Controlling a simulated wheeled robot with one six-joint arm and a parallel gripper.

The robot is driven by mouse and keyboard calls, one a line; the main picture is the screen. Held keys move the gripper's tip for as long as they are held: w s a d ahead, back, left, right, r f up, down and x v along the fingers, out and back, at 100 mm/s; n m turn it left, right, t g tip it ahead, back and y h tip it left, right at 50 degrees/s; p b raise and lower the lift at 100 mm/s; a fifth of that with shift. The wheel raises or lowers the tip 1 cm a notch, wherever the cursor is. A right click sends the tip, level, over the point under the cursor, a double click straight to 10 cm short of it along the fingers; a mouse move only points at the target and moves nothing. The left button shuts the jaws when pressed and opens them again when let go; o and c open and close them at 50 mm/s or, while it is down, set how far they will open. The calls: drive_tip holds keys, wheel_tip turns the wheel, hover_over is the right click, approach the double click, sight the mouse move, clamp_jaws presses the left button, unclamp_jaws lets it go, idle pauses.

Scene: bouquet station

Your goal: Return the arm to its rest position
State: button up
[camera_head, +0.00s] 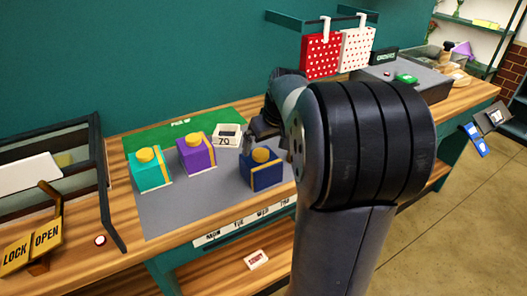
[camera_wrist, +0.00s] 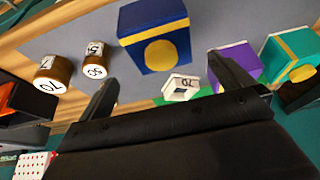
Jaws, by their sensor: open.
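My arm reaches forward across the right of the head view, bent at a large black joint. My gripper (camera_wrist: 168,75) is open; in the wrist view its two dark fingers stand wide apart, with nothing held. In the head view it is mostly hidden behind my arm, above the back of the grey mat (camera_head: 200,205), near a navy box (camera_head: 266,177) with a yellow round top. The navy box also shows beyond the fingers in the wrist view (camera_wrist: 140,20). A white block marked with a number (camera_head: 227,135) stands behind the navy box.
A purple box (camera_head: 195,155) and a teal box (camera_head: 149,172) stand left of the navy one. The wrist view shows two numbered cylinders (camera_wrist: 52,75) (camera_wrist: 93,66). Red and white dotted bags (camera_head: 321,55) (camera_head: 356,48) hang behind. A LOCK/OPEN sign (camera_head: 33,247) stands front left.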

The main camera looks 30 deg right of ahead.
sight(260, 152)
drive_tip(key=shift+s+r, duration=0.25)
drive_tip(key=shift+r, duration=0.25)
drive_tip(key=x, duration=1.2)
drive_tip(key=shift+f+p, duration=0.25)
drive_tip(key=shift+p, duration=0.05)
drive_tip(key=shift+r, duration=1.75)
drive_tip(key=shift+f, duration=0.1)
